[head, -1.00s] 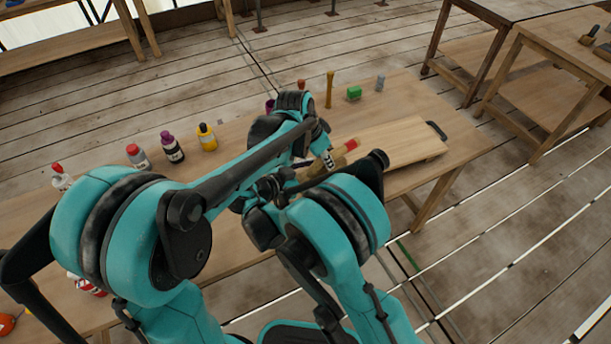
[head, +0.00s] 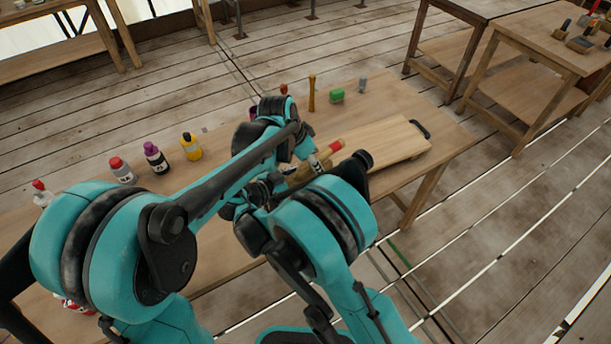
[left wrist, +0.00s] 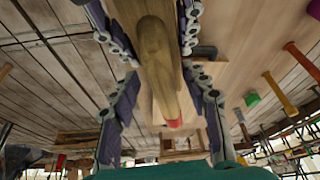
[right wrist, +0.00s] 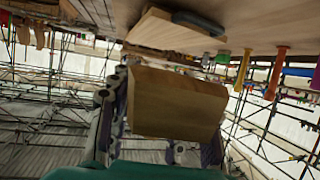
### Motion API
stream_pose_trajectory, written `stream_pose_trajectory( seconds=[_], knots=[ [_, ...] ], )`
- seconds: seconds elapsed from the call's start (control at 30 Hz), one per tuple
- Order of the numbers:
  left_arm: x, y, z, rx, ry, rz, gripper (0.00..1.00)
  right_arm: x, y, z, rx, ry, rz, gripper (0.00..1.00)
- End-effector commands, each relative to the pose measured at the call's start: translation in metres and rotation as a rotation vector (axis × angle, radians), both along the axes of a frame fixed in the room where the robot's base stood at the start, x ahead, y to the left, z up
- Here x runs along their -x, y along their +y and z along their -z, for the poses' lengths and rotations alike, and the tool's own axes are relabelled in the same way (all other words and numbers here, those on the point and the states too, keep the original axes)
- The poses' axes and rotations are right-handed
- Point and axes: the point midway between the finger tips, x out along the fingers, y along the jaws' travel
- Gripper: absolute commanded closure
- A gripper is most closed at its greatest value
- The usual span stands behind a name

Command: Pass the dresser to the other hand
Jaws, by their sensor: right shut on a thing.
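The dresser is a wooden tool with a broad body and a red-tipped handle (head: 325,154), above the workbench in the head view. My right gripper (head: 268,186) is shut on its body; in the right wrist view the wooden block (right wrist: 178,100) covers much of the fingers. In the left wrist view the dresser's handle (left wrist: 158,70) runs between the fingers of my left gripper (left wrist: 152,40), with its red end toward the palm. Those fingers stand apart on either side and look open around the handle. In the head view the left gripper is mostly hidden by the arms.
A wooden board (head: 385,147) with a black handle lies on the workbench (head: 440,152). Several bottles, such as a yellow one (head: 190,148), stand at the left. A green block (head: 337,96) and an upright wooden tool (head: 311,95) stand along the back. Other tables stand beyond.

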Motion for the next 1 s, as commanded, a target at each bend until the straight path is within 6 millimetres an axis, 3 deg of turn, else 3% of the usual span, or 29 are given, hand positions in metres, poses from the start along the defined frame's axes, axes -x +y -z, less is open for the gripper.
stream_pose_trajectory(
  seconds=[0.27,0.7,1.0],
  knots=[
    [0.004,0.005,-0.016,0.000,0.000,-0.002,0.54,0.000,0.000,0.000,0.001,-0.001,0.000,0.91],
    [0.026,0.028,-0.097,0.000,0.000,-0.001,0.54,0.000,0.000,0.000,0.001,-0.001,0.000,0.91],
    [0.030,0.033,-0.112,0.000,0.000,0.000,0.54,0.000,0.000,0.000,0.001,-0.001,0.000,0.91]
  ],
)
